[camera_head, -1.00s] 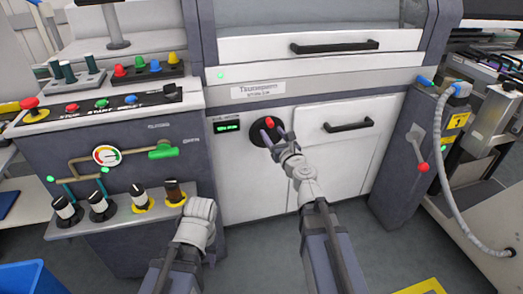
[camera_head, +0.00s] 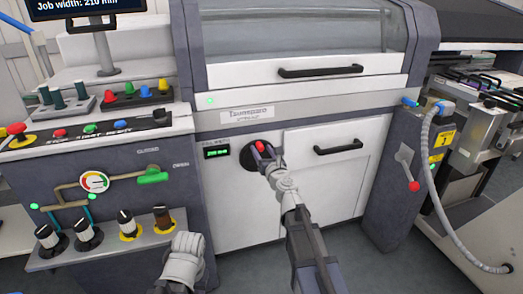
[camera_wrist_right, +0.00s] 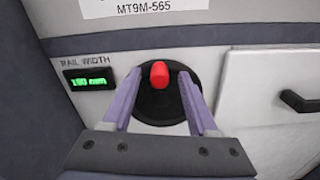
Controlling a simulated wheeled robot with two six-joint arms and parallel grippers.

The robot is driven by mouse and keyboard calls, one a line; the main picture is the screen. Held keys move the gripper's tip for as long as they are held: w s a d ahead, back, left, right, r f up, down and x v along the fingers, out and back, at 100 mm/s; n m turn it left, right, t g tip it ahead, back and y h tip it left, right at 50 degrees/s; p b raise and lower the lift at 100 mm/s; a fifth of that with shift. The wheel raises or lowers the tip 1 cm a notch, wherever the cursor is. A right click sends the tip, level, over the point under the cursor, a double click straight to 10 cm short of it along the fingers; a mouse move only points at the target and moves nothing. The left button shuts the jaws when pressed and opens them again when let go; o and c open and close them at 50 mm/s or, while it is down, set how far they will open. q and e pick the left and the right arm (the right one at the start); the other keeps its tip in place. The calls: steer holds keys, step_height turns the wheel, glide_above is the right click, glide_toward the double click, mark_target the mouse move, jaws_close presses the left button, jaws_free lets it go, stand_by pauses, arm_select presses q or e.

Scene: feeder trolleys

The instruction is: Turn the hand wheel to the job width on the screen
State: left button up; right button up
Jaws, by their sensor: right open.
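The hand wheel (camera_head: 252,163) is a dark disc on the machine's white front, with a red knob at its top. It also shows in the wrist view (camera_wrist_right: 158,103), the red knob (camera_wrist_right: 159,74) upright. My right gripper (camera_wrist_right: 157,85) is open in front of the wheel, one finger on each side of the knob with gaps between. In the head view the right gripper (camera_head: 262,150) partly hides the wheel. The screen (camera_head: 72,6) reads "Job width: 210 mm". The green rail width display (camera_wrist_right: 88,80) seems to read 180 or 190 mm.
A white door with a black handle (camera_head: 338,146) is right of the wheel. A control panel with buttons (camera_head: 90,128) and a shelf of knobs (camera_head: 128,224) stand at left. A red-tipped lever (camera_head: 413,185) and a grey hose (camera_head: 430,160) are at right.

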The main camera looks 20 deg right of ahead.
steer(key=shift+w, duration=0.5)
jaws_close()
stand_by(1.1)
